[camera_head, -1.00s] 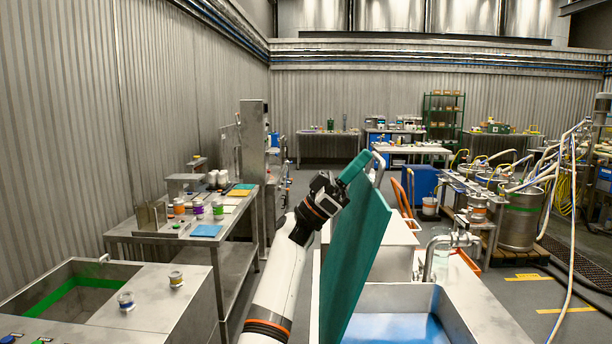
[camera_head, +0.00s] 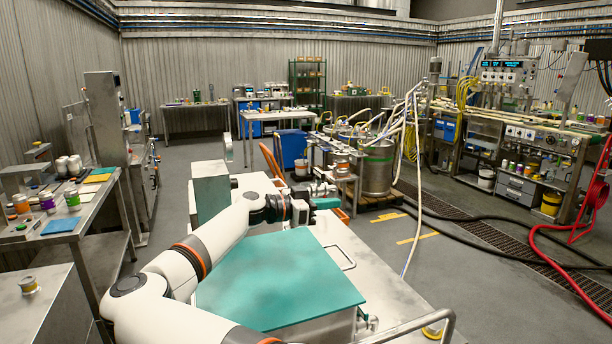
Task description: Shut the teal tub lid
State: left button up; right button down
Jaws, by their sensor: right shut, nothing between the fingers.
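The teal tub lid (camera_head: 280,282) lies about flat over the tub (camera_head: 335,328), whose pale wall shows below its front edge. A metal loop handle (camera_head: 342,257) sticks out at the lid's right edge. I cannot tell whether the gripper touches anything there. The tub's inside is hidden under the lid.
A metal bench (camera_head: 60,232) with small cans and a blue sheet (camera_head: 60,226) stands at the left. A metal rail (camera_head: 410,325) is at the bottom right. Kegs and hoses (camera_head: 378,168) stand beyond the tub. The floor to the right is open, crossed by hoses.

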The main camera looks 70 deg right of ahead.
aim_at(339, 249)
jog(key=f+b, duration=0.1)
jog(key=f, duration=0.3)
jog(key=s+d+f+t+y, duration=0.1)
jog(key=f, duration=0.4)
jog(key=s+d+f+t+b, duration=0.1)
jog(key=f, duration=0.3)
jog(key=shift+s+d+f+y+b, duration=0.1)
jog(key=shift+s+f+y+b, duration=0.1)
jog(key=shift+f+y+b, duration=0.1)
jog(key=shift+f, duration=0.1)
